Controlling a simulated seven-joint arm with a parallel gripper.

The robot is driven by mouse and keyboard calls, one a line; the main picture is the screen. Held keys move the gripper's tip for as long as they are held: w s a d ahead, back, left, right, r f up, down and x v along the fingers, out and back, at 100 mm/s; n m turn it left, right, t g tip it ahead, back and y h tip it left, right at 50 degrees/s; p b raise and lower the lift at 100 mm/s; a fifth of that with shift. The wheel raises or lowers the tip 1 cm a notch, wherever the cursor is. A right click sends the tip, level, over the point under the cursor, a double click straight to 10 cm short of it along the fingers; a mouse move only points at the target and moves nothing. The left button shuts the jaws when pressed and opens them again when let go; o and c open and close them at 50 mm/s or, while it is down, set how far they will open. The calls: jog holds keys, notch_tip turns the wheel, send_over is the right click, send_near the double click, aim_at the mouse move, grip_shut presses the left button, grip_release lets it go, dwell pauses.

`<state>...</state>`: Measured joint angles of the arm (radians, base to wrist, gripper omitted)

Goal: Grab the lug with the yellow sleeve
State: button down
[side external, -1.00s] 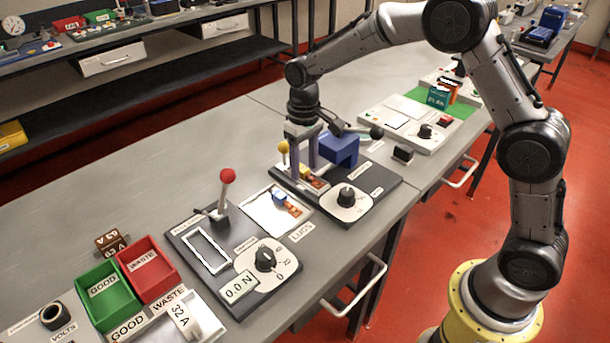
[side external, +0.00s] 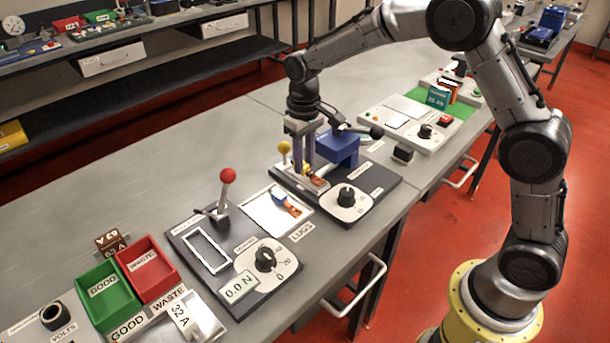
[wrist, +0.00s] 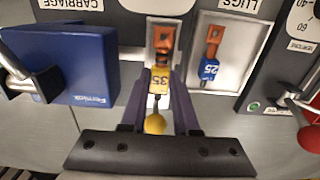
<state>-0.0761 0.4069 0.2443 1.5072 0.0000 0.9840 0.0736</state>
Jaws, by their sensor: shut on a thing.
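The yellow-sleeved lug (wrist: 159,79) has a copper tongue pointing away from my gripper; its sleeve is printed 35. It lies in a pale tray at the middle of the wrist view. My gripper (wrist: 160,83) is shut on the yellow sleeve, one purple-grey finger on each side. In the side view my gripper (side external: 304,182) points down at the tray, and the copper tongue (side external: 319,182) shows beside the fingers. Any gap under the lug cannot be told.
A blue-sleeved lug (wrist: 210,68) lies on the white LUGS tray (side external: 262,212). A blue block (side external: 338,147) stands close to my fingers. A yellow-knobbed lever (side external: 284,147) is just behind them. A red-knobbed lever (side external: 227,175) stands farther left.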

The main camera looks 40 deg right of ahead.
jog(key=shift+r, duration=1.95)
